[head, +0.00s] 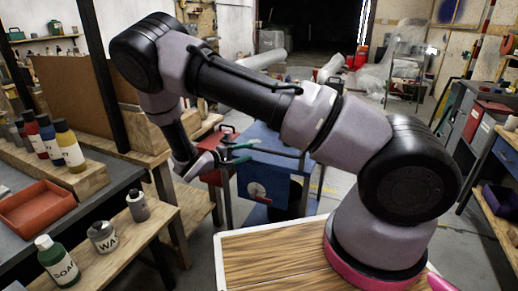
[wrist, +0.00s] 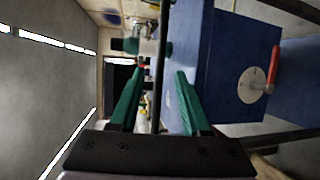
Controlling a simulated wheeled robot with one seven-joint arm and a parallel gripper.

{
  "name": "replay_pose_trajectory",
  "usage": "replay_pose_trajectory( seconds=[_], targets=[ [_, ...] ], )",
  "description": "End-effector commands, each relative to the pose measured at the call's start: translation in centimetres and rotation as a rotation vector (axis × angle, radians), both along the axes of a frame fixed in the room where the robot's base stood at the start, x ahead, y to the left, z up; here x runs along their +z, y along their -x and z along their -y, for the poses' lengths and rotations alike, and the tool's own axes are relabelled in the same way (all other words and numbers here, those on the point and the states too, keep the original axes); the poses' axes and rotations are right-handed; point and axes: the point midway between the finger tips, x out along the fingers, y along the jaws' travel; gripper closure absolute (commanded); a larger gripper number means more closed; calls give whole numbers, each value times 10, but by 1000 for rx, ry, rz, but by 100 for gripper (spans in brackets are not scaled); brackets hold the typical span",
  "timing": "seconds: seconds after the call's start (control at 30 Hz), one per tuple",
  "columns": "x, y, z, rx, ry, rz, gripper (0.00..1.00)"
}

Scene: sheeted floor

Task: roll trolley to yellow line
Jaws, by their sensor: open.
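The trolley (head: 285,181) is a blue box on legs in front of me, with a pale round disc on its near face. Its blue side, disc and a red handle show at the right of the wrist view (wrist: 225,60). My gripper (head: 243,152) is at the trolley's upper left side. Its green fingers (wrist: 157,100) are apart. A thin dark bar (wrist: 162,60) runs between them in the wrist view; I cannot tell whether either finger touches it.
A workbench (head: 100,150) with bottles and a red tray (head: 35,208) stands at left. A red case (head: 217,150) is beside my gripper. Shelving with drawers (head: 490,120) lines the right. Grey floor (head: 375,110) is open behind the trolley.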

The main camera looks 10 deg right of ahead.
Motion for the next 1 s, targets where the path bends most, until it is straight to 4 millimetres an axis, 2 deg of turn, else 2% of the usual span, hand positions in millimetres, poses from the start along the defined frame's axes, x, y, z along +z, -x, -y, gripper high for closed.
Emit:
replay_pose_trajectory(
  seconds=[0.2,0.4,0.6,0.87,0.9,0.97,1.0],
  targets=[
    [-8,-21,37,-4,0,-2,53],
    [-14,-37,64,-4,-1,-2,53],
    [-16,-45,75,-1,-2,-1,53],
    [-16,-45,76,-1,-2,-1,53],
    [-16,-45,76,-1,-2,-1,60],
    [-16,-45,76,-1,-2,-1,83],
    [-16,-45,76,-1,-2,-1,99]
  ],
)
